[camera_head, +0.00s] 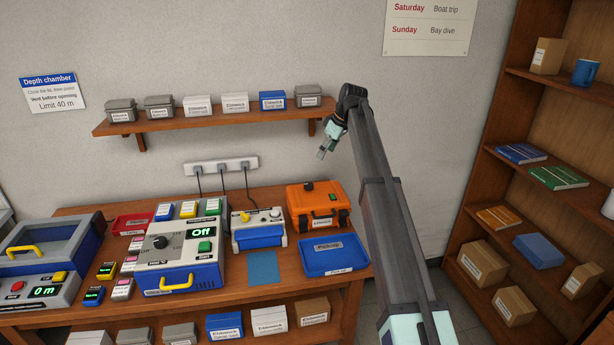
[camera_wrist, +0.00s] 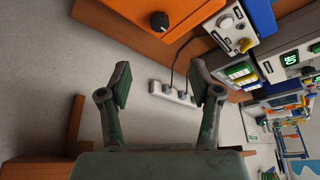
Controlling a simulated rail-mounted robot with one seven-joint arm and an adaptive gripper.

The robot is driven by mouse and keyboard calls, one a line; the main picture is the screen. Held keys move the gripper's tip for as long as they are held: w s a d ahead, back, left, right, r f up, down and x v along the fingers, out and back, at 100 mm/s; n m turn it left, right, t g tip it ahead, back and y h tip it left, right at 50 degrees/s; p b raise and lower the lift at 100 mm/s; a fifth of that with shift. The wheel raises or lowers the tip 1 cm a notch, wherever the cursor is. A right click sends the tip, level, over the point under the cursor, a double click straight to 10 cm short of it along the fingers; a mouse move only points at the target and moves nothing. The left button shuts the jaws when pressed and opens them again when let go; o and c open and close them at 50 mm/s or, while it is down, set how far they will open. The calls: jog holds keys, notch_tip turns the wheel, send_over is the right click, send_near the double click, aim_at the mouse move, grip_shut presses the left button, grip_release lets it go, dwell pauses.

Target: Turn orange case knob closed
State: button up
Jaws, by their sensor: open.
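The orange case (camera_head: 312,211) stands at the back right of the bench, with a dark knob (camera_head: 308,186) on its top. The case (camera_wrist: 190,12) and the round black knob (camera_wrist: 160,21) also show at the top of the wrist view. The case is partly cut off there, and I cannot tell the knob's setting. My gripper (camera_head: 323,149) is open and empty. It hangs in the air above the case, near the right end of the wall shelf, clear of the knob. Its two fingers (camera_wrist: 158,82) are spread wide in the wrist view.
The wall shelf (camera_head: 210,117) holding several small boxes is left of my gripper. A power strip (camera_head: 220,165) with plugs is on the wall below. A blue tray (camera_head: 333,258) lies in front of the case, and a grey device (camera_head: 257,219) stands left of it.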

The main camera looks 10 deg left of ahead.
aim_at(309, 184)
jog(key=p+x, duration=0.5)
jog(key=x, duration=1.2)
jog(key=shift+w+a, duration=0.1)
jog(key=c, duration=1.2)
